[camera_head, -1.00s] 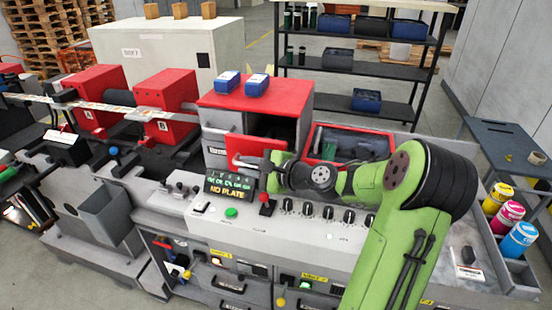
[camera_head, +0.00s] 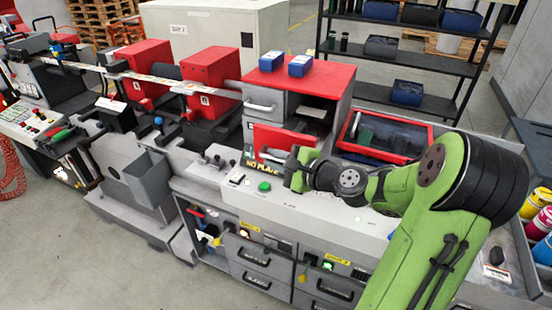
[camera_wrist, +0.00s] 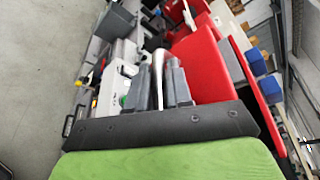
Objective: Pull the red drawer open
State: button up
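The red drawer (camera_head: 283,140) is a flat red front with a pale bar handle (camera_head: 274,157), low in the red-topped cabinet (camera_head: 318,80). The front appears to stand forward of the cabinet; how far I cannot tell. My gripper (camera_head: 292,165) is at the right end of the handle. In the wrist view the drawer's red front (camera_wrist: 205,68) is right of my gripper (camera_wrist: 160,82), and the pale handle (camera_wrist: 157,65) lies between its two grey fingers, which look closed on it. The contact itself is partly hidden in the head view.
A grey drawer (camera_head: 262,106) with its own handle is above the red one, beside a dark open compartment. Two blue boxes (camera_head: 300,66) sit on top. A red-rimmed tray (camera_head: 388,133) is to the right. The console (camera_head: 265,205) lies below my arm, its sign partly covered.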

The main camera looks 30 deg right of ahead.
jog(key=shift+o, duration=0.3)
jog(key=shift+s, duration=0.1)
jog(key=v, duration=1.5)
jog(key=shift+s, duration=0.35)
jog(key=shift+d+f, duration=0.1)
jog(key=a+f+n+g+b, duration=0.2)
jog(key=a+f+n+g, duration=0.7)
jog(key=a, duration=0.4)
jog(key=s+a+n+h+b, duration=0.3)
jog(key=s+n+h, duration=0.2)
jog(key=s+n, duration=0.6)
jog(key=shift+a+r+n+b, duration=0.2)
jog(key=shift+a+n+b, duration=0.05)
jog(key=shift+n+b, duration=0.05)
